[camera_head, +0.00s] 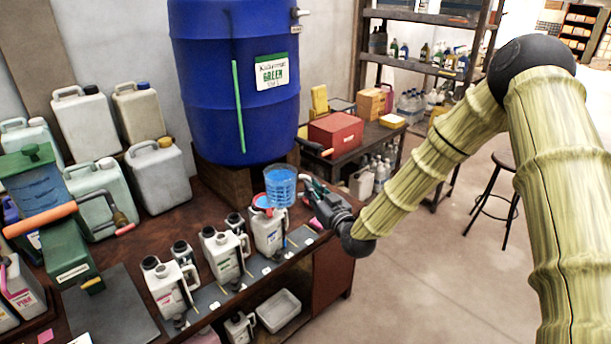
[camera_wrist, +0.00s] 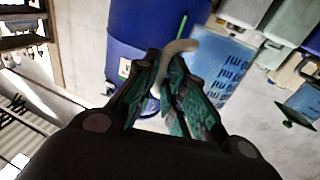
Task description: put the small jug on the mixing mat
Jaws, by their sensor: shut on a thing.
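The small jug (camera_head: 281,186) is translucent blue with scale marks, and it is held upright above the front right of the bench. In the wrist view its marked wall (camera_wrist: 212,85) shows to the right of the fingers. My gripper (camera_head: 309,191) is at its right side. In the wrist view my gripper (camera_wrist: 170,88) is shut on the jug's pale curved handle (camera_wrist: 178,49). A plain dark grey mat (camera_head: 112,306), which looks like the mixing mat, lies flat at the front left of the bench, with its top bare. The jug is well to the right of it.
White jugs (camera_head: 226,255) stand in a row along the bench's front edge, one just below the held jug. A big blue drum (camera_head: 236,80) stands behind. A green box (camera_head: 68,253) and several canisters (camera_head: 158,175) crowd the left.

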